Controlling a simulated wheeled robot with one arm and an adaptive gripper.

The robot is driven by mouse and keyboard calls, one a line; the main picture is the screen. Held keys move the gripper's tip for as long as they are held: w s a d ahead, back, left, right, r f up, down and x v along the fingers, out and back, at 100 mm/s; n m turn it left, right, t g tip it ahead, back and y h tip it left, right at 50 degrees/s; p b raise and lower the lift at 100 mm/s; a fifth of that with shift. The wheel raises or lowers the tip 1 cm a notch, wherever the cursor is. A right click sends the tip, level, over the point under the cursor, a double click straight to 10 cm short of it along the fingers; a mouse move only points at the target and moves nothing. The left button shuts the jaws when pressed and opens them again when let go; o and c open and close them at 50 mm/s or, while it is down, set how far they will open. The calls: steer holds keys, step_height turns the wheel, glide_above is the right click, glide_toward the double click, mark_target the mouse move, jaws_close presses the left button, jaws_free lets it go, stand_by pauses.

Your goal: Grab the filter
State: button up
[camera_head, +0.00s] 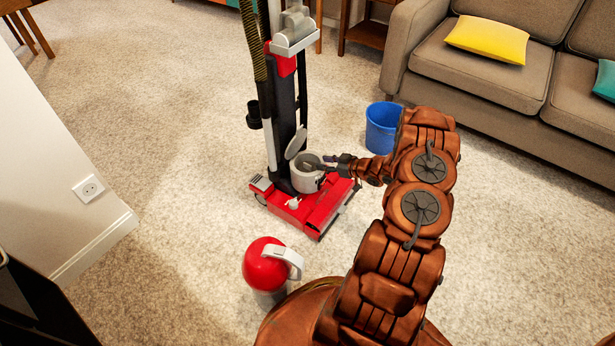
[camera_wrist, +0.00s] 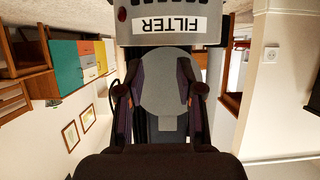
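A red upright vacuum (camera_head: 300,212) stands on the carpet. On its base sits a light grey cup-shaped housing (camera_head: 304,182) with its round lid (camera_head: 296,142) tipped up; a dark grey part shows in its mouth, its shape unclear. In the wrist view a grey part labelled FILTER (camera_wrist: 215,38) fills the top edge, label upside down. The round grey lid (camera_wrist: 172,85) shows behind and between the fingers. My gripper (camera_head: 335,164) is at the right side of the housing's mouth. In the wrist view my gripper (camera_wrist: 160,95) has its fingers apart, with nothing visibly clamped.
A red and white canister with a handle (camera_head: 266,265) stands in front of the vacuum, near my base. A blue bucket (camera_head: 381,128) stands behind my arm. A grey sofa (camera_head: 480,70) is at upper right, a white wall corner (camera_head: 60,150) at left. Carpet left of the vacuum is clear.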

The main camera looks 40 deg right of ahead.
mark_target(308, 165)
steer(key=shift+s+a+f+b+x, duration=0.15)
steer(key=shift+b+x, duration=0.35)
steer(key=shift+x, duration=0.85)
steer(key=shift+s+a+f+b+x, duration=0.15)
steer(key=shift+b+x, duration=0.4)
steer(key=shift+x, duration=0.75)
steer(key=shift+a+f+b+x, duration=0.15)
steer(key=shift+b+x, duration=0.35)
steer(key=shift+x, duration=0.85)
steer(key=shift+r, duration=0.1)
steer(key=shift+c, duration=0.4)
jaws_close()
